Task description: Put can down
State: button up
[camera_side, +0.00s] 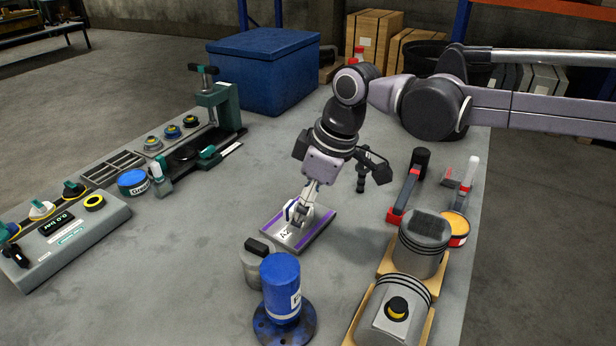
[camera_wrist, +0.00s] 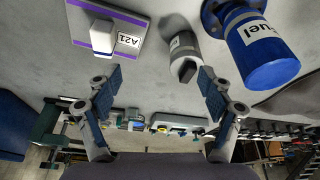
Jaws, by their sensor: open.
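The blue can (camera_side: 281,285) stands upright on a round blue flanged base (camera_side: 284,328) near the front of the table. In the wrist view the can (camera_wrist: 262,50) shows a white label reading "Fuel". The can is apart from the fingers.
A grey cylinder (camera_side: 256,264) with a black top stands beside the can. Two pistons (camera_side: 424,248) on wooden blocks are at right. A pale block (camera_wrist: 102,36) sits on the plate. A gauge panel (camera_side: 62,232) is at left.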

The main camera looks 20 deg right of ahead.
jog(key=n+g, duration=0.1)
jog(key=n, duration=0.1)
send_over(254, 265)
jog(key=w+d, duration=0.2)
jog(key=d, duration=0.1)
jog(key=x, duration=0.3)
jog(key=shift+s+d, duration=0.1)
jog(key=shift+d, duration=0.15)
jog(key=shift+f, duration=0.1)
jog(key=x, duration=1)
jog(key=shift+f, duration=0.35)
jog(key=c, duration=1.4)
